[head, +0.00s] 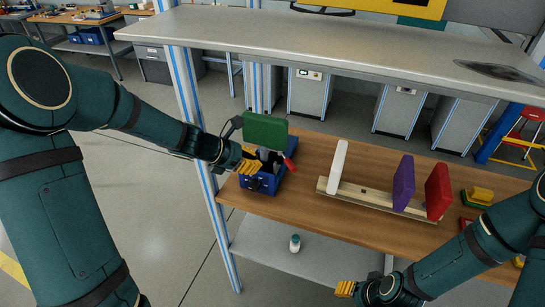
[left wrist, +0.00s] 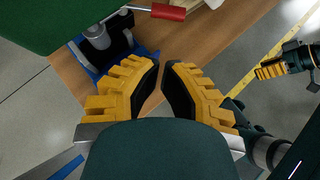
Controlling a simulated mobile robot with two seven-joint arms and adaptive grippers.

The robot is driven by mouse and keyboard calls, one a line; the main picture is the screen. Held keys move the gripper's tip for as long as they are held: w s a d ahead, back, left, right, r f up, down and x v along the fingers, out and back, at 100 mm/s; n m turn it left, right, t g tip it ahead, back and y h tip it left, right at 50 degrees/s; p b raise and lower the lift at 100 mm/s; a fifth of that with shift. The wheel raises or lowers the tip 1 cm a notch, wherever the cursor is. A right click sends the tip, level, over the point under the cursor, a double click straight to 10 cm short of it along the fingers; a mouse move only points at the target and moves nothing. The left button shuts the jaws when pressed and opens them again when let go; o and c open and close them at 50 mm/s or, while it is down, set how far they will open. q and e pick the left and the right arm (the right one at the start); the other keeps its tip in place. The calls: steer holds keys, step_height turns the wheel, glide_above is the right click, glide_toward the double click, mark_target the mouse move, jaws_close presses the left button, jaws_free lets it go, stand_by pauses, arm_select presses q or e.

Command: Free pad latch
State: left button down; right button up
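A green pad (head: 265,130) stands upright on a blue fixture (head: 284,176) at the left end of the wooden bench; its edge also fills the upper left of the left wrist view (left wrist: 45,22). A red-handled lever (head: 290,167) sticks out beside grey clamp parts; the handle shows at the top of the left wrist view (left wrist: 166,11). My left gripper (head: 254,163) is close in front of the fixture. In the left wrist view its fingertips (left wrist: 161,66) have a narrow gap with nothing between. My right gripper (head: 345,289) is below the bench's front edge, away from the fixture; its opening is unclear.
A wooden rack (head: 370,200) holds a white pad (head: 339,167), a purple pad (head: 404,184) and a red pad (head: 438,191). Yellow and green blocks (head: 478,196) lie further right. A metal shelf (head: 330,45) overhangs the bench. A small bottle (head: 295,243) stands on the lower shelf.

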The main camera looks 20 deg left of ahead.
arm_select(q)
steer(key=shift+w+r, duration=0.1)
steer(key=shift+r, duration=0.15)
steer(key=b+x, duration=0.1)
steer(key=x, duration=0.7)
steer(key=shift+w+f+b, duration=0.1)
steer(key=shift+f+b, duration=0.05)
steer(key=shift+b, duration=0.25)
steer(key=shift+x, duration=0.85)
